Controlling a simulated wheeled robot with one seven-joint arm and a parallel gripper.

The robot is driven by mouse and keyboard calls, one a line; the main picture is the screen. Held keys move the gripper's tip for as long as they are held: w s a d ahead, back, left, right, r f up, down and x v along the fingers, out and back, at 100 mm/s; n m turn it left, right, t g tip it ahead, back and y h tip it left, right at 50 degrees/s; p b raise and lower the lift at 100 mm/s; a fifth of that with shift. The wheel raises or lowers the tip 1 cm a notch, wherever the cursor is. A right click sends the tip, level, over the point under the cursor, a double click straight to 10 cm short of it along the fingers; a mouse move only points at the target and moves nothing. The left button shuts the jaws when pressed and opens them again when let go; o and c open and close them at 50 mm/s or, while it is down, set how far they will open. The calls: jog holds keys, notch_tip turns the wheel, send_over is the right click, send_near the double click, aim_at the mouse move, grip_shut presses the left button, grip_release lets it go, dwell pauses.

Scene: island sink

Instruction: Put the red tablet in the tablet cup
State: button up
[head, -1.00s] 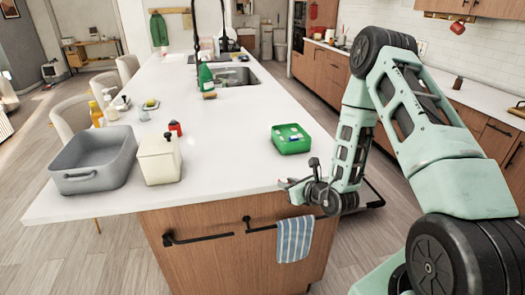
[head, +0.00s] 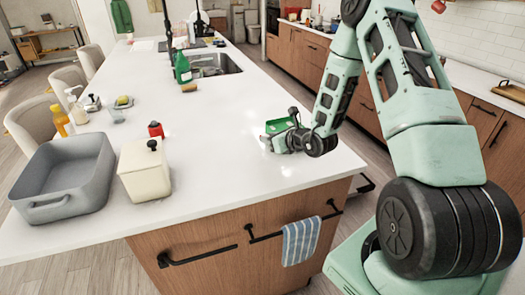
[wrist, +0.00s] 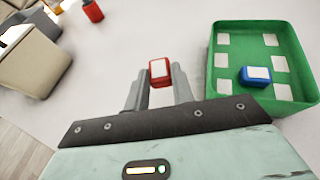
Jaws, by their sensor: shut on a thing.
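The red tablet (wrist: 160,70), a small red block with a white face, is between the two fingertips of my gripper (wrist: 160,82) in the wrist view. My gripper is shut on it, left of the green tray (wrist: 212,62). In the head view my gripper (head: 275,143) is low over the counter at the near side of the tray (head: 277,126) and partly hides it. A small clear cup (head: 118,116) stands on the left side of the counter, perhaps the tablet cup; I cannot tell for sure.
A blue tablet (wrist: 256,76) lies in the tray. A grey basin (head: 62,180), a cream canister (head: 145,172) and a red container (head: 155,129) stand at the left. A green bottle (head: 182,68) is by the sink (head: 215,65). The counter's middle (head: 215,125) is clear.

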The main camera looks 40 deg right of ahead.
aim_at(270, 162)
jog(key=shift+f+p, duration=0.85)
jog(key=shift+f, duration=3)
jog(key=shift+f, duration=0.2)
jog(key=o, duration=1)
jog(key=shift+r, duration=0.1)
jog(key=shift+c, duration=0.2)
jog(key=shift+r, duration=0.1)
